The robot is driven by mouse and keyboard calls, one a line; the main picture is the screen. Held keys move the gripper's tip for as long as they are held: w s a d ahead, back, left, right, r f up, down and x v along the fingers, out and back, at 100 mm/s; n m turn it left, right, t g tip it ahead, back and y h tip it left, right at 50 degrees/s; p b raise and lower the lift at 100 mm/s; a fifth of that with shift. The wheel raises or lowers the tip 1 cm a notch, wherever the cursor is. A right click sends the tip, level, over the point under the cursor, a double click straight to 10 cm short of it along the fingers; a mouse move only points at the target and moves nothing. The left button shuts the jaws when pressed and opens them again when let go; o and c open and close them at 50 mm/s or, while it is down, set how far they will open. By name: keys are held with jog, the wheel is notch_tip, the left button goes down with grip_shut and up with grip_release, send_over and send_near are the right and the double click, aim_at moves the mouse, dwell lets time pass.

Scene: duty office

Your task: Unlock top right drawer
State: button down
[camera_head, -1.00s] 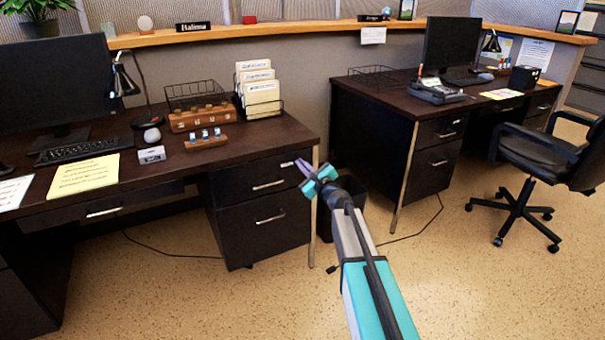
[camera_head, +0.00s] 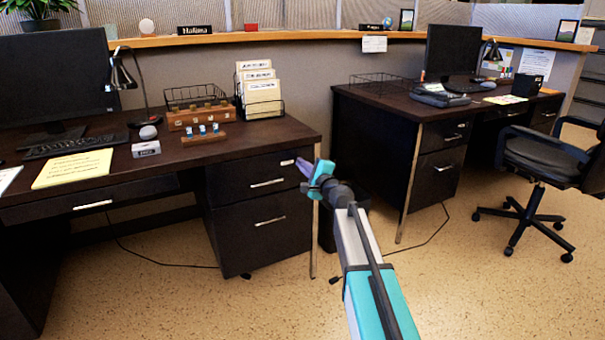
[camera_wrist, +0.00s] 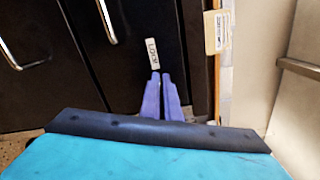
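The top right drawer (camera_head: 225,177) of the near left desk is dark and shut, with a silver handle (camera_head: 268,183). My gripper (camera_head: 300,164) is at the desk's right front corner, close to this label. Its purple fingers (camera_wrist: 161,76) are together with only a thin gap, and I see nothing between them.
A wooden stand (camera_head: 204,138) with blue-tagged items is on the desk, beside a wooden box (camera_head: 193,117) and a file rack (camera_head: 262,95). A silver desk leg (camera_head: 315,240) stands by my gripper. A second desk (camera_head: 385,120) and a chair (camera_head: 545,165) are to the right. Open floor lies in front.

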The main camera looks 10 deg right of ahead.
jog(key=shift+f+n+b, duration=0.15)
jog(key=shift+n+b, duration=0.85)
jog(key=shift+b, duration=0.15)
jog(key=shift+f+n+b, duration=0.1)
jog(key=shift+n+b, duration=0.9)
jog(key=shift+b, duration=0.1)
jog(key=c, duration=2)
grip_release()
jog(key=shift+p+v, duration=1.7)
jog(key=shift+v, duration=5.25)
